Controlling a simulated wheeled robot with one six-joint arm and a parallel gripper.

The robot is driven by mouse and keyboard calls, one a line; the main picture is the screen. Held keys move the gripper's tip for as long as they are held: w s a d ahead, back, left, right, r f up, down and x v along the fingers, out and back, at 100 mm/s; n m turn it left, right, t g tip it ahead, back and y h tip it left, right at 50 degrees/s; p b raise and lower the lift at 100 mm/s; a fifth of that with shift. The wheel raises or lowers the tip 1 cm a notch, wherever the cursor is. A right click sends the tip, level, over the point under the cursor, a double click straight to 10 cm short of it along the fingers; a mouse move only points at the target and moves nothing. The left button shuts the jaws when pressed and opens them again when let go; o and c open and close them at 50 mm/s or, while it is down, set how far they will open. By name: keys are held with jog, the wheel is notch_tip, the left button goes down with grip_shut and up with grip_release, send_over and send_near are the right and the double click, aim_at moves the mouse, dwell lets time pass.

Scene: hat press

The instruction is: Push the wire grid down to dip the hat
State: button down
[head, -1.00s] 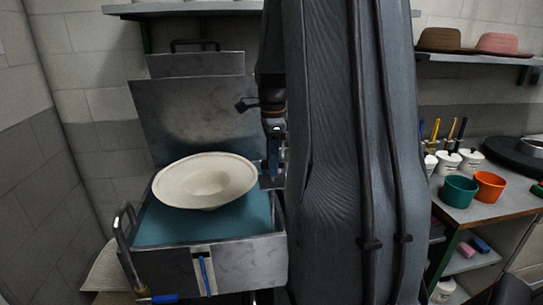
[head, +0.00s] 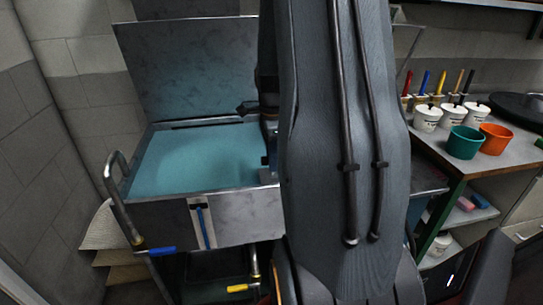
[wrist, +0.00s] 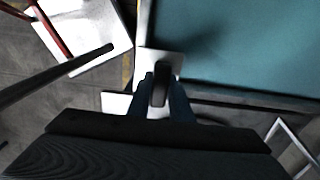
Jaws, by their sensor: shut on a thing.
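The metal tank (head: 250,215) stands on the left, filled with blue-green liquid (head: 195,160) that also shows in the wrist view (wrist: 250,50). The hat is not visible now, and the surface shows only a faint shaded patch. I cannot make out the wire grid itself. In the wrist view my gripper (wrist: 163,95) is shut on a dark upright handle (wrist: 160,84), above a pale metal plate (wrist: 155,63) at the tank's edge. In the head view my arm mostly hides the gripper, at the tank's right side.
A metal panel (head: 190,70) rises behind the tank. A bent pipe with a blue valve handle (head: 155,251) is at the tank's left; a yellow valve handle (head: 242,287) is below. At right, a bench holds a green pot (head: 465,142), an orange pot (head: 496,140) and white jars.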

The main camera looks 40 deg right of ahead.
jog(key=shift+s+f, duration=0.1)
jog(key=shift+f, duration=0.2)
jog(key=c, duration=1.6)
grip_release()
jog(key=shift+r, duration=0.1)
notch_tip(320, 180, up, 8)
jog(key=shift+f+b, duration=0.15)
jog(key=shift+b, duration=0.4)
jog(key=s+a+f+n, duration=0.2)
jog(key=s+a+n, duration=0.1)
jog(key=a+n, duration=0.5)
jog(key=s+a+f+n, duration=0.2)
jog(key=s+a+n, duration=0.1)
jog(key=a+n, duration=0.5)
jog(key=s+a+f+n, duration=0.2)
jog(key=a+n, duration=0.6)
jog(key=a, duration=0.4)
jog(key=shift+s+a+f, duration=0.15)
jog(key=shift+s+f, duration=0.1)
jog(key=shift+s, duration=0.35)
